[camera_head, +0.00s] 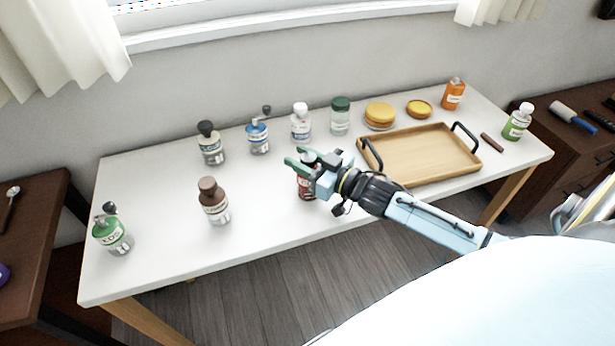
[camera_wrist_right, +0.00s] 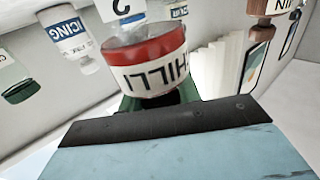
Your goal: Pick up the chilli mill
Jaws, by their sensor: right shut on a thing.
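In the right wrist view the chilli mill (camera_wrist_right: 150,68) shows close up, with a red band and an upside-down label reading "HILLI". My right gripper (camera_head: 303,163), with green fingers, is shut on the upper part of the mill, hiding much of its top. The mill looks upright; I cannot tell whether its base touches the table. My left gripper is not in view.
On the white table (camera_head: 160,245), a brown bottle (camera_head: 214,203) stands left of the mill. A blue-labelled mill (camera_head: 258,137), a white-capped jar (camera_head: 300,124) and a green-lidded jar (camera_head: 340,117) stand behind. A wooden tray (camera_head: 425,152) lies to the right. The front-left area is mostly clear.

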